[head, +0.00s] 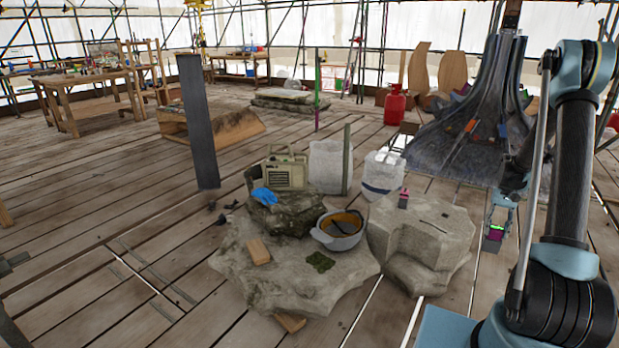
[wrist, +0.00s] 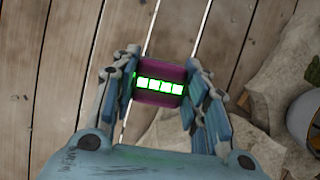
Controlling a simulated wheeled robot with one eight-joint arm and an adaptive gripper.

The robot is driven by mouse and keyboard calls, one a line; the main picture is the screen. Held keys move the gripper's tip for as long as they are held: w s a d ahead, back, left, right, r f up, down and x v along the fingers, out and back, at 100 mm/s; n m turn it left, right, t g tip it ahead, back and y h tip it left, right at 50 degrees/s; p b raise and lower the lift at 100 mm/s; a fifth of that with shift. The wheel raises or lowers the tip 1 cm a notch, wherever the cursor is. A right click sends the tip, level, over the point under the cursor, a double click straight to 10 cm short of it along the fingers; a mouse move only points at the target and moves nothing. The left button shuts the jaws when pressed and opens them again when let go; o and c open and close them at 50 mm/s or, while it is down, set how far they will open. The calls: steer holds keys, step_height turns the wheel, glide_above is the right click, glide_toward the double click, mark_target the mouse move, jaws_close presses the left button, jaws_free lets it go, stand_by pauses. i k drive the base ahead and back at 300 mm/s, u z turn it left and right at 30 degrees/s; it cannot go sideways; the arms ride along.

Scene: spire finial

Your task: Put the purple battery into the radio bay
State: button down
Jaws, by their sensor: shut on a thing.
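My gripper (head: 496,216) is at the right in the head view, to the right of the stone blocks and above the plank floor. It is shut on the purple battery (wrist: 161,98). In the wrist view the battery lies between the two fingers, with a row of bright green lit squares across it. It also shows small in the head view (head: 494,233). The beige radio (head: 285,172) stands upright behind the mossy stone, well to the left of my gripper. Its battery bay cannot be made out from here.
A pale stone block (head: 422,226) with a small dark and pink item (head: 403,199) on it stands between my gripper and the radio. A grey pot (head: 340,232), blue gloves (head: 263,196), white sacks (head: 328,166) and an upright post (head: 347,160) crowd the radio.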

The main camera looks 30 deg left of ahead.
mark_target(292, 175)
steer(key=u, duration=0.65)
steer(key=i, duration=1)
steer(key=z, duration=0.05)
